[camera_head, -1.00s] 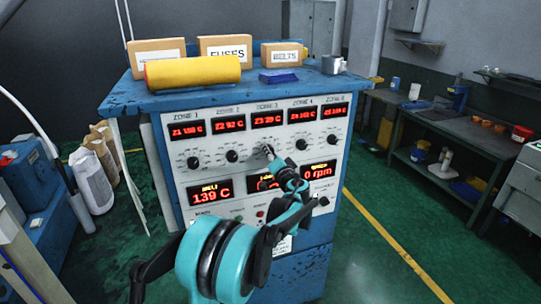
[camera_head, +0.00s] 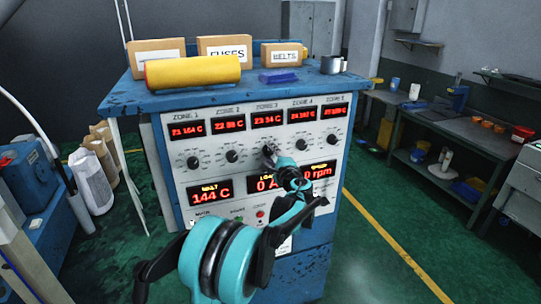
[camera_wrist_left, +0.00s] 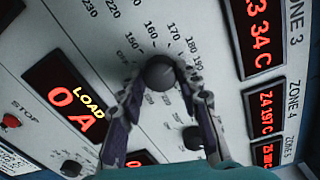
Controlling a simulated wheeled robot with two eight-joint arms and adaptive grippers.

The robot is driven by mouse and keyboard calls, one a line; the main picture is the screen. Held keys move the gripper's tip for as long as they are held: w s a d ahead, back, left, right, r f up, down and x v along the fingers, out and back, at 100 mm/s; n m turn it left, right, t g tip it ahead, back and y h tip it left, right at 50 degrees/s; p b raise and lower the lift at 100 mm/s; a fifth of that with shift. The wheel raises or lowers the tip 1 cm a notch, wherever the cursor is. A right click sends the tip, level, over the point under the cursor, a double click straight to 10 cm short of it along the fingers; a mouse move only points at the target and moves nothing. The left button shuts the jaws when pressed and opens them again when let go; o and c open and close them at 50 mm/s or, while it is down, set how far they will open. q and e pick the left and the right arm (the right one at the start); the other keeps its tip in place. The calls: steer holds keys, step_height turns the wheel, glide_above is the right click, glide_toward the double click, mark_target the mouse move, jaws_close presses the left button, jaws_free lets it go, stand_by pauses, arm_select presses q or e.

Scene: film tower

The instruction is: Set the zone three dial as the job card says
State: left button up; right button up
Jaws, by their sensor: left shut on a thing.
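The zone three dial (camera_wrist_left: 160,70) is a dark round knob on the white control panel (camera_head: 215,150), with a printed scale around it. In the left wrist view, 150 to 190 can be read near the knob. My left gripper (camera_head: 270,153) is shut on this dial, one finger on each side; its fingers (camera_wrist_left: 161,82) also show in the left wrist view. The fingers partly hide the dial, and its pointer cannot be made out. The zone 3 display (camera_head: 267,119) above it is lit red. No readable job card shows. My right gripper is not in view.
Other zone dials (camera_head: 232,156) sit close on both sides in the same row. On the cabinet top (camera_head: 160,103) stand labelled boxes (camera_head: 225,47), a yellow roll (camera_head: 193,71), a blue block (camera_head: 278,76) and a metal mug (camera_head: 332,65). A workbench (camera_head: 470,138) stands at right.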

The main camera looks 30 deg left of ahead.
arm_select(q)
steer(key=m, duration=1.2)
steer(key=shift+f+y+b, duration=0.1)
steer(key=shift+y+b, duration=0.25)
steer(key=shift+y, duration=0.05)
steer(key=shift+m, duration=0.3)
steer(key=o, duration=1.2)
steer(key=shift+d, duration=0.1)
steer(key=shift+c, duration=0.2)
steer(key=v, duration=1.2)
